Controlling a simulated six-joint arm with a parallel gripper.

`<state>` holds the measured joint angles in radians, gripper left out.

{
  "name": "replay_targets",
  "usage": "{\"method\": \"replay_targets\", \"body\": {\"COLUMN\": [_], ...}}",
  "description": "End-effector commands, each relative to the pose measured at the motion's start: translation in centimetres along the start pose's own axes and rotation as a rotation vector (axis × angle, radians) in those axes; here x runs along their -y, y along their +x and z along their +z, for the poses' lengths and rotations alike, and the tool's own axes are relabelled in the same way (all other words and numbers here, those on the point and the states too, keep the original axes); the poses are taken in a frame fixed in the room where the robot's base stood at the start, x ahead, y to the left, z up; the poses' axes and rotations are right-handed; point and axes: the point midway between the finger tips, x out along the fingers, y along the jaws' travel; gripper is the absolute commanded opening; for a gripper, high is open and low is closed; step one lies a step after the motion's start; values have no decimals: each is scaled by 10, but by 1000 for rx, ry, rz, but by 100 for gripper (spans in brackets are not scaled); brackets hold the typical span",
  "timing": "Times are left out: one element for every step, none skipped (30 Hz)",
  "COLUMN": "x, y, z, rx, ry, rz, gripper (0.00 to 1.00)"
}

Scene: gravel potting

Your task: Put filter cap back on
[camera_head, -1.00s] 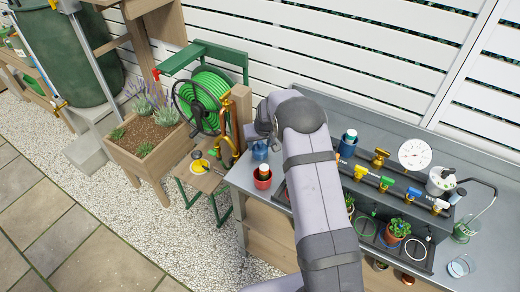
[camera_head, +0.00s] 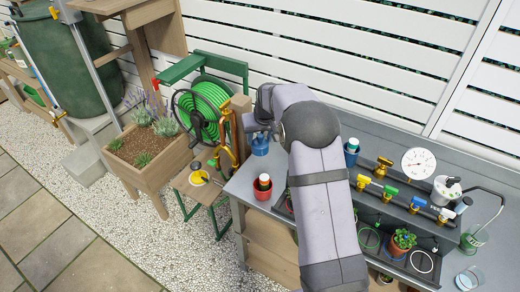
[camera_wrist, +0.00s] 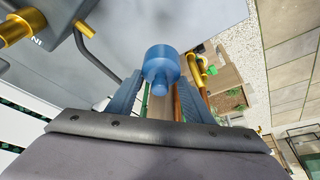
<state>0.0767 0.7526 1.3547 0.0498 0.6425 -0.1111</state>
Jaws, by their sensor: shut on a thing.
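A blue round piece with a narrower knob, which looks like the filter cap (camera_wrist: 161,63), sits between the two fingers of my gripper (camera_wrist: 158,97) in the wrist view. The fingers are shut on its knob. In the head view, my gripper (camera_head: 259,128) is over the bench's left end, with the blue cap (camera_head: 260,146) just below it. In the wrist view, a grey block marked "IN" (camera_wrist: 45,25) with a brass fitting (camera_wrist: 20,27) is at upper left, apart from the cap. That block cannot be made out in the head view.
A red pot (camera_head: 262,189) stands on the bench's left end, near the cap. Brass piping (camera_head: 228,135) and a wooden post are left of my gripper. A blue container (camera_head: 351,147), valves and a dial gauge (camera_head: 419,163) are to the right. My arm hides the bench's middle.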

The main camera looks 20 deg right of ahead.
Motion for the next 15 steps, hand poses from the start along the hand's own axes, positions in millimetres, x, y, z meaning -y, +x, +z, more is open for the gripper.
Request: {"method": "replay_targets", "body": {"x": [0,0,0,0,0,0,0,0,0,0,0,-1,-1,-2,-3], "y": [-5,-8,-11,-13,-15,-17,-18,-19,-20,-20,-21,-22,-23,-24,-26], "z": [-3,-4,-5,-6,-7,-7,-8,-8,-8,-9,-8,-7,-6,-5,-2], "rx": [-4,-3,-2,-2,-1,0,0,0,0,0,0,0,1,1,1], "ry": [0,0,0,0,0,0,0,0,0,0,0,0,0,0,0], "rz": [0,0,0,0,0,0,0,0,0,0,0,0,0,-1,-1], "gripper": [24,24,24,24,24,24,24,24,24,24,24,24,24,24,24]}}
